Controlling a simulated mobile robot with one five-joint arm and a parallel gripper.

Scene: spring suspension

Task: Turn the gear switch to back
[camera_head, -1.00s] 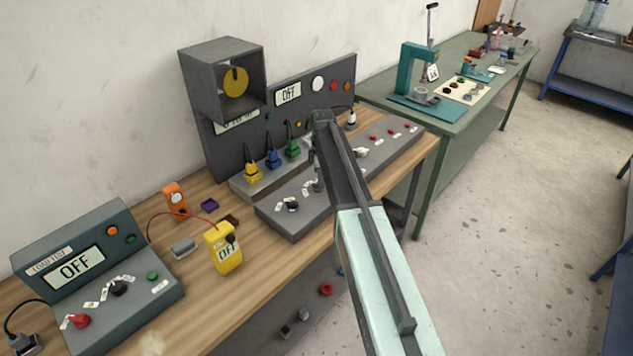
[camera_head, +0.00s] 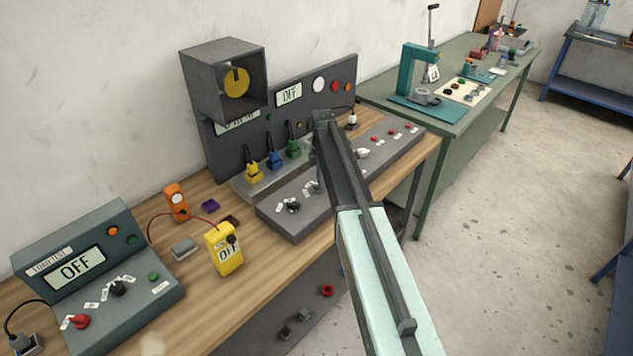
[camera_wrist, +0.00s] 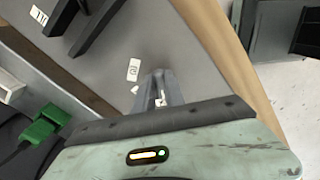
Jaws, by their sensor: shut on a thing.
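My gripper (camera_head: 317,184) reaches down to the middle of the long grey console on the bench. Its grey fingers (camera_wrist: 160,88) are shut on a small control, taken to be the gear switch, which the fingers and arm hide. Small white labels (camera_wrist: 133,70) lie around the fingertips on the console panel (camera_wrist: 125,38); one reads like "2". Which way the switch points cannot be seen. A black knob (camera_head: 292,206) with labels around it is on the console's left part.
Yellow (camera_head: 253,172), blue (camera_head: 273,160) and green (camera_head: 293,149) plugs stand behind the console; the green plug (camera_wrist: 42,126) is close to my wrist. A yellow meter (camera_head: 225,258) and the load test box (camera_head: 135,285) are at left.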

